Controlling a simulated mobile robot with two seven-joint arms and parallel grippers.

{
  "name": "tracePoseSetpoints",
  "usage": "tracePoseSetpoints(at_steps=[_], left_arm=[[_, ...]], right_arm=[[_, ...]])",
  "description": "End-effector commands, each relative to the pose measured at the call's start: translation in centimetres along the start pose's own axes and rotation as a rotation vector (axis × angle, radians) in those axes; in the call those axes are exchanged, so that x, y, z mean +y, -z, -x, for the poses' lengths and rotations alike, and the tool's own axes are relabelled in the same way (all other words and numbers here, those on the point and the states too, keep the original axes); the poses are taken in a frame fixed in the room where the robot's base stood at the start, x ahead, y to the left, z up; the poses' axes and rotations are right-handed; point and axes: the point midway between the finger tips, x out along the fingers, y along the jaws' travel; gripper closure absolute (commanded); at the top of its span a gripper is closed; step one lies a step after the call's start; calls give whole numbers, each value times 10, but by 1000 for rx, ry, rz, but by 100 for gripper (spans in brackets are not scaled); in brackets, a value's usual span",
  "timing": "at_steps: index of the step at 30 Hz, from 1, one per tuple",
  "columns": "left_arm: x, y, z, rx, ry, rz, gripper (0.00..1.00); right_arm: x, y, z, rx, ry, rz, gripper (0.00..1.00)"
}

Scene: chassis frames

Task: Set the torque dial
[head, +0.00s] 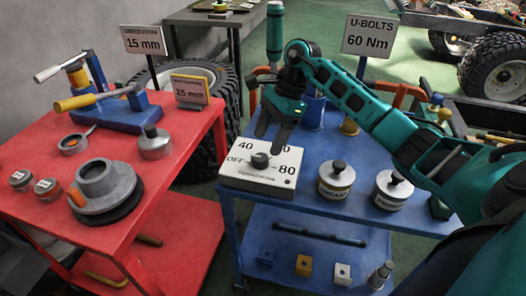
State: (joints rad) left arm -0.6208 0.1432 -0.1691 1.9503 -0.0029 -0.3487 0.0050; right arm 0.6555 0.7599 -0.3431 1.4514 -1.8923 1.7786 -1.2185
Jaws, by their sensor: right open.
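A white dial box (240,181) sits at the left front of the blue cart's top. Its face shows the marks OFF, 40 and 80, and one more at the back that is partly hidden. A small dark knob (260,160) is at its middle; I cannot tell clearly where it points. My right gripper (272,136) is open and points down just above and behind the knob, apart from it as far as I can see. It covers part of the scale. A sign (369,36) behind the cart reads "U-BOLTS 60 Nm". My left gripper is not in view.
Two lidded canisters (336,180) (393,189) stand to the right of the box. A blue cylinder (313,111) stands behind my right gripper. The red cart (140,220) at left carries a press, jars and a grey round fixture. Small blocks lie on the blue cart's lower shelf.

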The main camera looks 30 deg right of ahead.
Motion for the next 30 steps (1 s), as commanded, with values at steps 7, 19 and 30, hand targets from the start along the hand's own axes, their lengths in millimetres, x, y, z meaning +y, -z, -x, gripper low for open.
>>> tracePoseSetpoints(at_steps=[7, 19, 30], left_arm=[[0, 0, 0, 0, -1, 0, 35], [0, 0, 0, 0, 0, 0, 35], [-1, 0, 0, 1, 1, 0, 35]], right_arm=[[0, -1, -38, -3, -1, 0, 34], [0, 0, -49, -1, 1, 0, 34], [0, 0, -48, -1, 1, 0, 66]])
